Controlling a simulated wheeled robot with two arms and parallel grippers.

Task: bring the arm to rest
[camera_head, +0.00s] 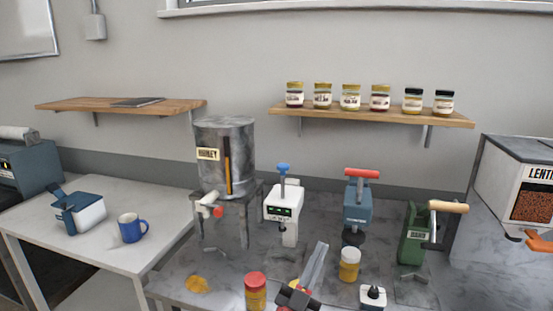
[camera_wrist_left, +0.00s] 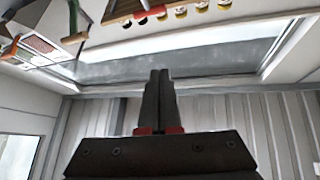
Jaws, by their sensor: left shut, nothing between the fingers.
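My left gripper (camera_head: 320,247) rises from the bottom middle of the head view, its long grey fingers together and pointing up and away over the marble table. In the left wrist view its fingers (camera_wrist_left: 159,74) are closed side by side with nothing between them. Red bits show at the finger bases. My right gripper is in neither view.
Close around the left gripper stand a red-lidded jar (camera_head: 255,291), a yellow jar (camera_head: 349,265) and a small white device (camera_head: 373,297). Behind are a white press (camera_head: 284,205), a blue press (camera_head: 357,212), a green crank device (camera_head: 412,235) and a metal barrel (camera_head: 226,158).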

